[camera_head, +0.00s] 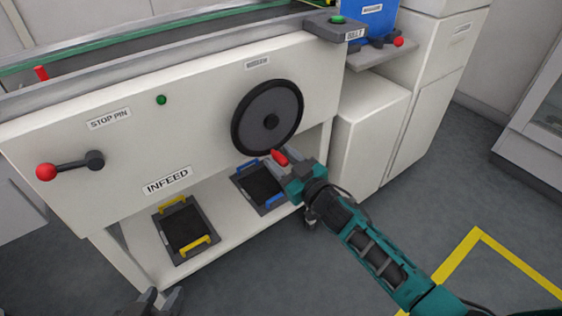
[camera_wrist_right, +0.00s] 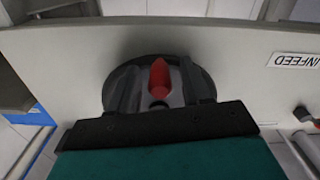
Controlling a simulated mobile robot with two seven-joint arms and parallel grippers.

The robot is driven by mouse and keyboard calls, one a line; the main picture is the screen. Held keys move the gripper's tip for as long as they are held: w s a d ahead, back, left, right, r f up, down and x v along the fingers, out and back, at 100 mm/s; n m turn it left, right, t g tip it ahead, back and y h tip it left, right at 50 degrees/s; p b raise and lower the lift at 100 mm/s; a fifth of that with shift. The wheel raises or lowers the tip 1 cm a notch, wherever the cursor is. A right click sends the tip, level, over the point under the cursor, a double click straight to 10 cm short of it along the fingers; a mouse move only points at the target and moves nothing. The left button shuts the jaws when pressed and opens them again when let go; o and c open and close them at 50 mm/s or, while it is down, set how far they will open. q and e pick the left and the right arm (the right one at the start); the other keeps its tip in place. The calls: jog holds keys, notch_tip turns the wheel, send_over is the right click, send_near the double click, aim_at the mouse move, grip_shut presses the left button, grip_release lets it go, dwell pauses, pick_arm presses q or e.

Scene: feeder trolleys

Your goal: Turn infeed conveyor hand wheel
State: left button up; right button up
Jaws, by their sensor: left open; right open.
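The black hand wheel (camera_head: 262,103) with a dark hub is on the white front panel of the infeed conveyor. Its red handle (camera_head: 279,157) is at the wheel's lower edge. My right gripper (camera_head: 284,160) is open at the handle. In the right wrist view the red handle (camera_wrist_right: 159,78) points up between the two spread fingers, with the wheel (camera_wrist_right: 139,72) behind; whether a finger touches it I cannot tell. My left gripper (camera_head: 162,300) is open and empty at the bottom edge, below the conveyor and away from the wheel.
A stop pin lever with a red knob (camera_head: 46,172) sticks out at the panel's left. Two dark trays, one with yellow handles (camera_head: 196,244) and one with blue handles (camera_head: 247,163), lie on the lower shelf. White cabinets (camera_head: 372,127) stand right of the wheel.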

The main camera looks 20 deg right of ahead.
jog(key=shift+w+a, duration=0.1)
jog(key=shift+w, duration=0.15)
jog(key=shift+c, duration=0.5)
grip_shut()
